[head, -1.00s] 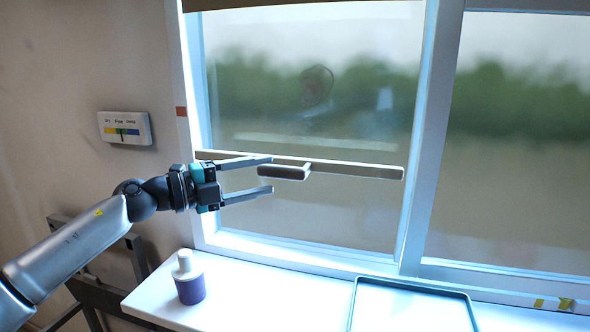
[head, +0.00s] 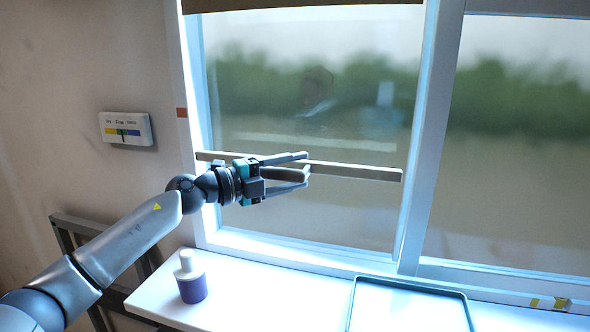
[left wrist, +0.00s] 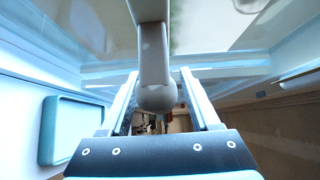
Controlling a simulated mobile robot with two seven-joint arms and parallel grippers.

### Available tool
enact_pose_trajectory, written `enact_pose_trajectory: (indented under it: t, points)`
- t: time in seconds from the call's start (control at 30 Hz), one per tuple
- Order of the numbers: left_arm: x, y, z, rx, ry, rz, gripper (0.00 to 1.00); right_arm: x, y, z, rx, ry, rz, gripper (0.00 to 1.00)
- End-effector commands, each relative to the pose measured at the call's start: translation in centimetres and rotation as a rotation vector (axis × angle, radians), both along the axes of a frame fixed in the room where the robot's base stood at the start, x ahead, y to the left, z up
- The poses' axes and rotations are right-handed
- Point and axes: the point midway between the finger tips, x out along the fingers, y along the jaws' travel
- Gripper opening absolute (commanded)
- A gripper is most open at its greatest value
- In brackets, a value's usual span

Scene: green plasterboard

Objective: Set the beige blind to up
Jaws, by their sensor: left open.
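The blind's beige bottom bar (head: 355,171) runs across the lower half of the left window pane, tilting slightly down to the right in the head view. A grey handle (head: 285,173) juts from the bar's middle. My left gripper (head: 306,168) is open, with one finger above the handle and one below it. In the left wrist view the handle (left wrist: 157,85) lies between the two spread fingers, with a gap on each side. The gripper hides part of the bar and handle in the head view. My right gripper is not in view.
A white and purple bottle (head: 191,278) stands on the white sill (head: 260,300). A window post (head: 432,140) stands right of the pane. A small labelled panel (head: 126,129) is on the left wall.

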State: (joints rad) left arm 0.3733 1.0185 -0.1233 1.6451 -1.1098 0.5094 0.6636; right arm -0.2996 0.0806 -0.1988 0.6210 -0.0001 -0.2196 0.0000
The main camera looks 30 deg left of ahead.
Motion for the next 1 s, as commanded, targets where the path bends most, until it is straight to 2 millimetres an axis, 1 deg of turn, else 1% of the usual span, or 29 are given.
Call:
enact_pose_trajectory:
  t: [0.33, 0.87, 0.9, 1.0]
  points:
    - [0.17, -0.12, 0.01, 0.001, -0.001, 0.000, 0.62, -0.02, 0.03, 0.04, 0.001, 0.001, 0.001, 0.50]
    - [0.15, -0.12, 0.02, 0.001, -0.001, 0.000, 0.03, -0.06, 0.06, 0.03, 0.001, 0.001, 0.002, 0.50]
    - [0.15, -0.12, 0.02, 0.001, -0.001, 0.000, 0.00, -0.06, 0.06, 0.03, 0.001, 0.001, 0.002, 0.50]
    - [0.16, -0.11, 0.01, 0.001, -0.001, 0.000, 0.00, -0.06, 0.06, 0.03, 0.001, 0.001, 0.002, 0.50]
